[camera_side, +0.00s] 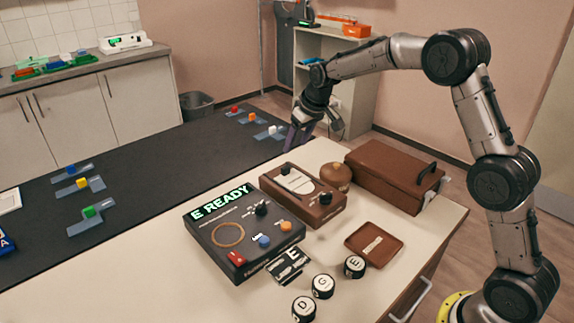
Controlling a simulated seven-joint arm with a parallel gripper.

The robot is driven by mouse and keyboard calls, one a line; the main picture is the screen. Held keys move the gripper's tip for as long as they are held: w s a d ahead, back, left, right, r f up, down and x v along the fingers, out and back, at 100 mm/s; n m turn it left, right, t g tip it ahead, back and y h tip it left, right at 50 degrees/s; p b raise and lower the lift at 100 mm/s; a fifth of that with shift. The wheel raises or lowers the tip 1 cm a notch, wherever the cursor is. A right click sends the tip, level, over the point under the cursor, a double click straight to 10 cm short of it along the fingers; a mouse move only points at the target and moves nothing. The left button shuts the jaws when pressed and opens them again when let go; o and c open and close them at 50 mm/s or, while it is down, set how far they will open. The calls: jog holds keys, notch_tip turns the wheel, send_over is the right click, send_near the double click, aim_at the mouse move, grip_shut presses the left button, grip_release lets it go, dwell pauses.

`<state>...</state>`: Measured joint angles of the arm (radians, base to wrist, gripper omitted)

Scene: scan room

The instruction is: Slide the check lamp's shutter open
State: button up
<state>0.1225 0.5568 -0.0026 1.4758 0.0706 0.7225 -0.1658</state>
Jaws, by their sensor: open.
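A brown device (318,215) sits mid-table, with a pale oval face, a small dark block at its far end and a black knob at its near end. It may be the check lamp, but I cannot tell which part is its shutter or how far open it stands. A brown rounded piece (337,175) stands just right of it. My gripper (316,133) is open and empty, in the air behind the device and apart from it.
A dark panel (212,250) reading "E READY" stands left of the device. Lettered round pieces (323,286), a small card (288,267) and a brown tray (358,240) lie in front. A brown case (385,172) stands right. The dark mat (150,180) has bare stretches.

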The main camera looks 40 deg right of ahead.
aim_at(286, 167)
jog(key=x, duration=1)
jog(key=shift+w+f, duration=0.15)
jog(key=shift+f, duration=0.2)
jog(key=shift+c, duration=0.2)
grip_shut()
dwell(0.7)
